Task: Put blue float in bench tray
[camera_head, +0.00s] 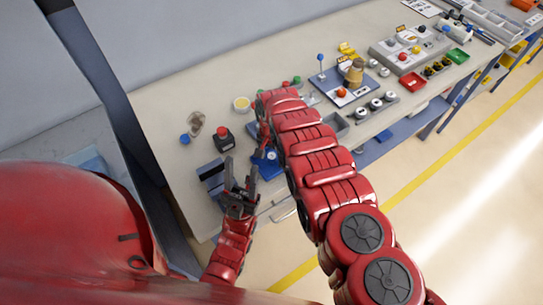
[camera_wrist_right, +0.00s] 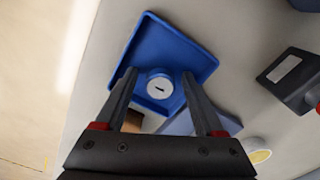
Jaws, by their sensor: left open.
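A blue square tray (camera_wrist_right: 190,45) lies on the bench, and it also shows in the head view (camera_head: 262,168). A small pale round piece with a dark slot (camera_wrist_right: 160,84) sits in it, between my right gripper's fingers (camera_wrist_right: 160,80) with gaps at both sides. That gripper is open, over the tray; my arm partly hides it in the head view. A blue ball (camera_head: 185,139) lies beside a clear cylinder (camera_head: 196,123) at the bench's left; I cannot tell whether it is the blue float. My left gripper (camera_head: 240,174) is open and empty near the front edge.
A dark box with a red button (camera_head: 223,138) stands left of the tray, with a pale yellow dish (camera_head: 241,104) behind. A blue board with a pole (camera_head: 342,88), a red tray (camera_head: 412,82) and several fittings fill the bench further right. The back-left bench is clear.

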